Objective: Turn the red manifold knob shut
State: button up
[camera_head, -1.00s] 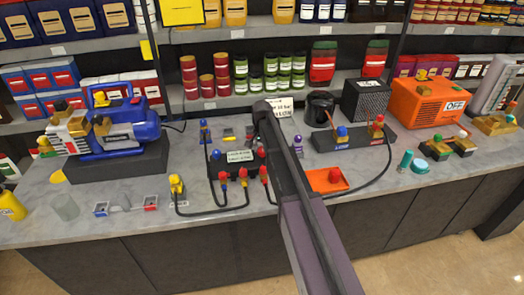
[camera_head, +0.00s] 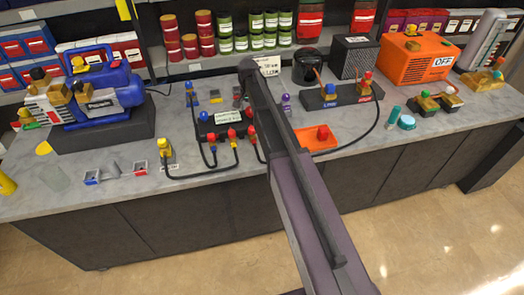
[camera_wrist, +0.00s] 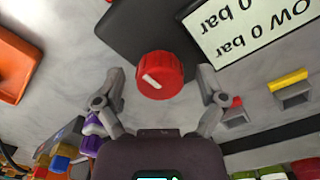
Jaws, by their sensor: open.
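The red manifold knob (camera_wrist: 160,75), round with a white pointer mark, shows in the middle of the wrist view. It sits at the end of the black manifold (camera_wrist: 140,30), beside a white label reading 0 bar. My gripper (camera_wrist: 163,82) is open, with one finger on each side of the knob and a visible gap on both sides. I cannot tell how far the fingertips are from it in depth. In the head view the manifold (camera_head: 215,130) lies on the bench left of my arm, which hides its right end and my fingers.
An orange tray (camera_head: 318,145) with a red knob stands right of my arm. A purple-topped item (camera_wrist: 95,125) is near the left finger in the wrist view, a small red block (camera_wrist: 234,103) near the right one. Black hoses (camera_head: 205,175) run along the front.

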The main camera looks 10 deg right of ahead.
jog(key=n, duration=0.9)
jog(key=shift+d, duration=0.15)
jog(key=n, duration=0.8)
jog(key=shift+d+n, duration=0.1)
jog(key=shift+n, duration=0.3)
notch_tip(320, 180, up, 14)
jog(key=p, duration=1.4)
jog(key=s+f+m+b, duration=0.3)
jog(key=s+f+b, duration=0.1)
jog(key=s, duration=0.6)
jog(key=s+a+f+m+b, duration=0.1)
jog(key=s+f+m+b, duration=0.2)
jog(key=s, duration=0.7)
jog(key=s+f+m+b, duration=0.4)
jog(key=s+f+b, duration=0.2)
jog(key=s, duration=0.4)
jog(key=shift+a+f+b, duration=0.2)
jog(key=shift+f+b, duration=0.1)
jog(key=shift+b, duration=0.05)
dwell(0.4)
